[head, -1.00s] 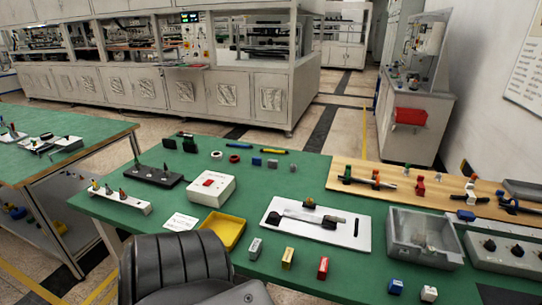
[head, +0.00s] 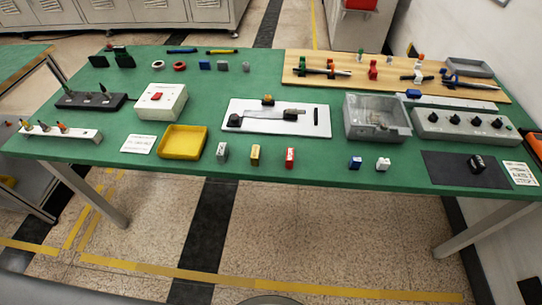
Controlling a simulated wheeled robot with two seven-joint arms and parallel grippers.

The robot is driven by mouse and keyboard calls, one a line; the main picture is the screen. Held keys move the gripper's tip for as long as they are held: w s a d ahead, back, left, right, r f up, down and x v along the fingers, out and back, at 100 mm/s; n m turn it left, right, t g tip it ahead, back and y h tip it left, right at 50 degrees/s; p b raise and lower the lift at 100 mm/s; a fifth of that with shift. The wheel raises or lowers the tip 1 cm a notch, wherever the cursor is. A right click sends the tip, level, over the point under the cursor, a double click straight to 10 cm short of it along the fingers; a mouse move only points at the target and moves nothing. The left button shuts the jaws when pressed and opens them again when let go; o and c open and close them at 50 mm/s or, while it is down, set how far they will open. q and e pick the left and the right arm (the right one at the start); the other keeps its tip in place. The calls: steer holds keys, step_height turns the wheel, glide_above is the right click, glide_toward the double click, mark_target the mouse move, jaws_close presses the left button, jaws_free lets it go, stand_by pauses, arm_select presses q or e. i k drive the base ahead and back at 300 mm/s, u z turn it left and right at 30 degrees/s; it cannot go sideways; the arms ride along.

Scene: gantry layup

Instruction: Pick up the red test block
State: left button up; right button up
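The red test block (head: 290,158) stands upright near the front edge of the green table (head: 320,178) in the head view. A yellow block (head: 255,155) and a grey block (head: 222,152) stand to its left in the same row. Nothing covers the red block. Neither of my grippers shows in this view.
A yellow tray (head: 182,142) lies left of the blocks. A white board with a tool (head: 276,118) lies behind them, and a grey bin (head: 376,118) stands behind right. Small blue (head: 355,163) and white (head: 383,164) blocks stand to the right. The floor in front is clear.

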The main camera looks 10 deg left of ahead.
mark_target(290, 151)
steer(key=z, duration=0.5)
steer(key=k, duration=0.6)
steer(key=z, duration=0.8)
steer(key=i, duration=1.1)
steer(key=u, duration=0.65)
